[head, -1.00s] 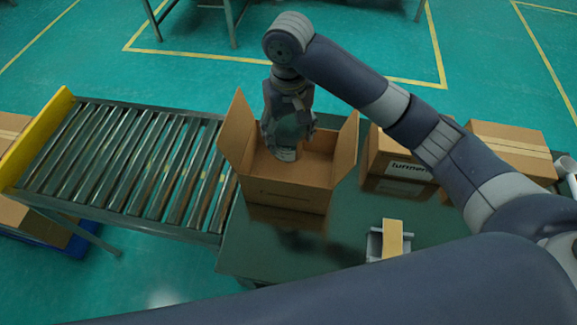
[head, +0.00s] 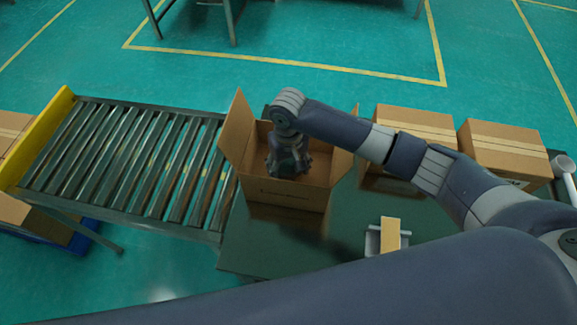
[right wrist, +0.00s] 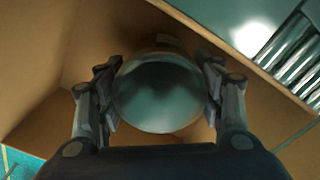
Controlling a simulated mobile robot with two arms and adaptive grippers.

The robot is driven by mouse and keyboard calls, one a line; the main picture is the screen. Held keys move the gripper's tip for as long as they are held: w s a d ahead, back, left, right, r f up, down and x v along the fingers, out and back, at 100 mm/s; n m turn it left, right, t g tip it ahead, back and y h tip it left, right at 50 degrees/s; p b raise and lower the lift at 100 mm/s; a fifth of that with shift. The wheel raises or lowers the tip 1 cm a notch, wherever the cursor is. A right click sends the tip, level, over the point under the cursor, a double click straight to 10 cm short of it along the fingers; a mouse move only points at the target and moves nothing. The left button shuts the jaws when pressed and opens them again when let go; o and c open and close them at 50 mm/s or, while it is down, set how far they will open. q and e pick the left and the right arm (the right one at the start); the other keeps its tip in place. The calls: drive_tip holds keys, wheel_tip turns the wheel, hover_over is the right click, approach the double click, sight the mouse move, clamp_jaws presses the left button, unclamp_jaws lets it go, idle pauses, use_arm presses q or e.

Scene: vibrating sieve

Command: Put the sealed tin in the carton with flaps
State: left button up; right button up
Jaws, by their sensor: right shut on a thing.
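The carton with flaps (head: 283,194) stands open on the dark table, its side flaps raised. My right gripper (head: 287,172) reaches down inside it from above. In the right wrist view the gripper (right wrist: 160,100) is shut on the sealed tin (right wrist: 158,97), one finger on each side of its round top. Brown carton walls surround the tin there. In the head view the tin is hidden behind my gripper and the carton's front wall. I cannot tell whether the tin touches the carton floor. My left gripper is not in view.
A roller conveyor (head: 125,160) with a yellow end plate adjoins the table on the left. Two closed cartons (head: 415,125) (head: 503,150) stand to the right. A small grey holder with a tan block (head: 390,234) sits at the front of the table (head: 345,220).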

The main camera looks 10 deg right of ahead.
drive_tip(key=shift+f, duration=0.1)
drive_tip(key=o, duration=1.2)
wheel_tip(320, 180, up, 12)
drive_tip(key=shift+r+b, duration=0.15)
drive_tip(key=shift+b, duration=0.5)
